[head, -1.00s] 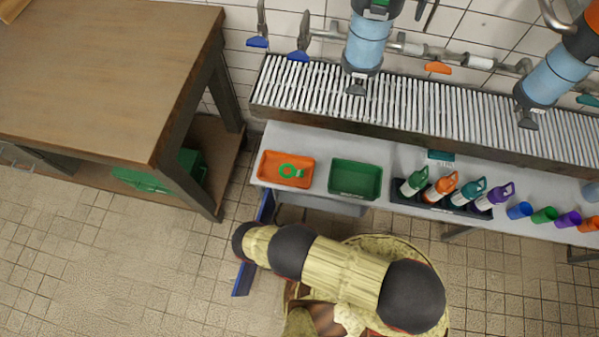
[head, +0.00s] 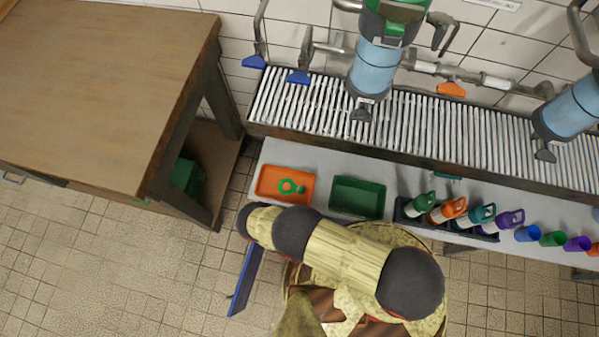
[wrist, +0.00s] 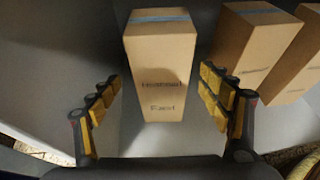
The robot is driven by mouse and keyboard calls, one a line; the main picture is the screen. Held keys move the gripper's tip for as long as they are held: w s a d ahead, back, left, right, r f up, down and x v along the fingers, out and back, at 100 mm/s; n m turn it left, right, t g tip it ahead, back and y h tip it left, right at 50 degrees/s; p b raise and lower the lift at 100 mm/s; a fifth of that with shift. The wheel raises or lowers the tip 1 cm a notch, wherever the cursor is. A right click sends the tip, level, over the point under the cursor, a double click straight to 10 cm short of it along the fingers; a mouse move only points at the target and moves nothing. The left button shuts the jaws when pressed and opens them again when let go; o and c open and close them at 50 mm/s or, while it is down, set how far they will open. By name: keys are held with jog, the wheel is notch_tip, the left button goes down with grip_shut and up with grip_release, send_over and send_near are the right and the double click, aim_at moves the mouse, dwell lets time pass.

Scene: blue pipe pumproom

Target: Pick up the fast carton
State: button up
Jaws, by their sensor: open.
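In the wrist view a tall brown carton (wrist: 160,62) with a blue tape strip on top stands upright, straight ahead. Dark print is on its front; the lower word looks like "Fast", though it is blurred. My gripper (wrist: 160,82) is open, one finger to the left of this carton and one to the right in the picture. I cannot tell whether the fingertips reach past its front face. Nothing is held. In the head view my gripper and the cartons do not show.
Two more cartons stand to the right, a middle one (wrist: 253,50) and one at the picture's edge (wrist: 298,65). In the head view a grey table holds an orange tray (head: 262,184), a green tray (head: 357,198) and several bottles. A wooden bench (head: 100,90) stands left.

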jog(key=b+x, duration=0.2)
jog(key=x, duration=0.4)
jog(key=shift+d+r, duration=0.1)
jog(key=shift+c, duration=0.7)
jog(key=c, duration=1.3)
